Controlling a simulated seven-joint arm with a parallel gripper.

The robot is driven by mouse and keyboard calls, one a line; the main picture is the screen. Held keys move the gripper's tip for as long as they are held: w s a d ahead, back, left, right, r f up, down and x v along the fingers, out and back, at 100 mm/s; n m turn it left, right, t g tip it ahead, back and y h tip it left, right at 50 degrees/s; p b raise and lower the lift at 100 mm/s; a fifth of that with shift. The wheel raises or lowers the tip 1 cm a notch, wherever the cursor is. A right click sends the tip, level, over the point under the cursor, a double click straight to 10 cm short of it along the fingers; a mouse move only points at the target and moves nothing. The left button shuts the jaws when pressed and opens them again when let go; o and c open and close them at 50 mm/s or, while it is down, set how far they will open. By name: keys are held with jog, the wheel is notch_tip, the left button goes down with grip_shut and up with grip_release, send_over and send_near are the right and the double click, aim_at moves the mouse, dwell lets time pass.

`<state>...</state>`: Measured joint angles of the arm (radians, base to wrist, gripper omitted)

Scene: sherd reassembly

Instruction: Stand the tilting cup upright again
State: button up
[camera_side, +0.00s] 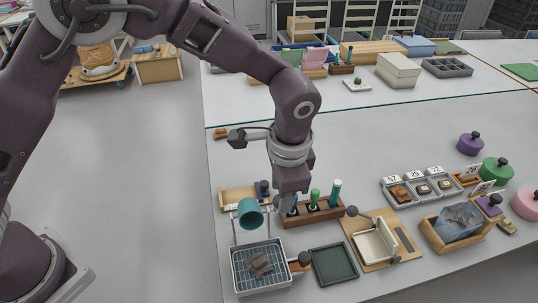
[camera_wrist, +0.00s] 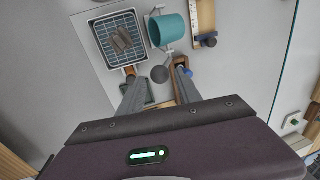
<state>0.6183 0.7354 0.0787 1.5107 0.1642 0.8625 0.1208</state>
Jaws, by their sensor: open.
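The teal cup (camera_side: 250,213) is tilted over between two pale posts, above the back of the wire-lined tray (camera_side: 237,284). In the wrist view the cup (camera_wrist: 168,30) shows mostly from its side. A dark round knob (camera_wrist: 159,74) lies just below the cup in that view; whether it belongs to the cup's stand is not clear. My gripper (camera_side: 286,206) points down just right of the cup, apart from it. In the wrist view my gripper's (camera_wrist: 157,73) fingers are spread, one on each side of the knob, with no visible hold. The fingertips are partly hidden in the side view.
Brown sherds (camera_side: 259,264) lie in the tray. A wooden rack (camera_side: 325,212) with colored-handled tools stands close right of my gripper. A dark green tray (camera_side: 334,263) and a wooden board (camera_side: 398,254) lie in front. A wooden box (camera_side: 233,198) is behind the cup.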

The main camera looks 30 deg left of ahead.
jog(key=shift+w+a+f, duration=0.15)
jog(key=shift+a+f, duration=0.05)
jog(key=shift+f, duration=0.75)
jog(key=shift+w+a+f, duration=0.15)
jog(key=shift+f, duration=0.8)
jog(key=shift+w+a+r+g+h, duration=0.2)
jog(key=shift+w+a+g+h, duration=0.05)
jog(key=shift+w+a, duration=0.2)
jog(key=shift+w+a+r+g+h, duration=0.2)
jog(key=shift+w+a+g+h, duration=0.05)
jog(key=shift+w+a, duration=0.2)
jog(key=shift+w+a+f+g+h, duration=1.5)
jog(key=shift+w+a+g+h, duration=0.2)
jog(key=shift+w+a, duration=1.3)
jog(key=shift+v, duration=2.6)
jog(key=shift+r, duration=0.1)
